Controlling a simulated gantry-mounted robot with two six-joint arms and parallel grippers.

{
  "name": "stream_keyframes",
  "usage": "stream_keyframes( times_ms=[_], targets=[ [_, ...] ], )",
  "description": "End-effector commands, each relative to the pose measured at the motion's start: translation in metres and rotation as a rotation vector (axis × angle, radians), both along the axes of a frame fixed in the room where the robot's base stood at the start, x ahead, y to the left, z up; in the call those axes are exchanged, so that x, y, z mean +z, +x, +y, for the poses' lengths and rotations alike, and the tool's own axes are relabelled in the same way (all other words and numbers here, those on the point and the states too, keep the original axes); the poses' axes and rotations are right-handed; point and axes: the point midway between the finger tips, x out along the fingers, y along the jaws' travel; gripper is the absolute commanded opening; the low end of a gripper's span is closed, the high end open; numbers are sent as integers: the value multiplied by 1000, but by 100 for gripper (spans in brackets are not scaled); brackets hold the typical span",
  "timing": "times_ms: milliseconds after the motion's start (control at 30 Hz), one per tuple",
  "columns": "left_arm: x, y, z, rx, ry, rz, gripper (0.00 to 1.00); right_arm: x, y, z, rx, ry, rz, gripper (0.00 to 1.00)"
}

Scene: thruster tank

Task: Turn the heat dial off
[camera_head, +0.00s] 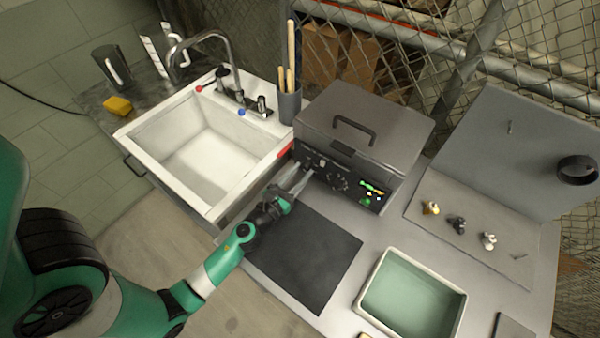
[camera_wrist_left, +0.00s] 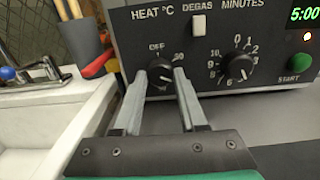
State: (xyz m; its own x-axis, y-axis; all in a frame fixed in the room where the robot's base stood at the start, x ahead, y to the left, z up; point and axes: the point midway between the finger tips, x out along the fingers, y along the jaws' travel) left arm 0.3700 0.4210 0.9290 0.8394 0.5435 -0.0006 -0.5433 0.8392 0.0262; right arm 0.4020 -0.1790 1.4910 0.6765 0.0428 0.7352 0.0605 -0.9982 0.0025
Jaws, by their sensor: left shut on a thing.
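The heat dial (camera_wrist_left: 160,76) is a black knob on the dark front panel of the grey tank (camera_head: 378,128), under the "HEAT °C" label, with "OFF" printed above it. My left gripper (camera_wrist_left: 159,81) reaches the panel with one finger on each side of the dial and is shut on it. The fingers cover much of the dial's scale, and its exact setting is hard to read. In the head view, the left gripper (camera_head: 298,180) is at the left end of the panel. My right gripper is not in view.
Right of the heat dial are a white degas switch (camera_wrist_left: 198,26), the minutes dial (camera_wrist_left: 238,67) and a green start button (camera_wrist_left: 301,61). The display reads 5:00. A sink (camera_head: 205,150) is on the left, a dark mat (camera_head: 305,255) in front, a green tray (camera_head: 412,300) at right.

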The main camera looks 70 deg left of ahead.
Motion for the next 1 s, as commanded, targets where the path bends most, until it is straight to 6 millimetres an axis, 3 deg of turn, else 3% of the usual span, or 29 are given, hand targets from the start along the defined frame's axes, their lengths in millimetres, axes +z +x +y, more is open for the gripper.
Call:
stream_keyframes(
  times_ms=[367, 1000],
  targets=[
    [1, 0, 0, 0, -179, -111, 0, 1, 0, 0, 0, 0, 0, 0],
    [1, 0, 0, 1, -692, -430, 0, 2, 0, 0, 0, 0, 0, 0]
  ],
)
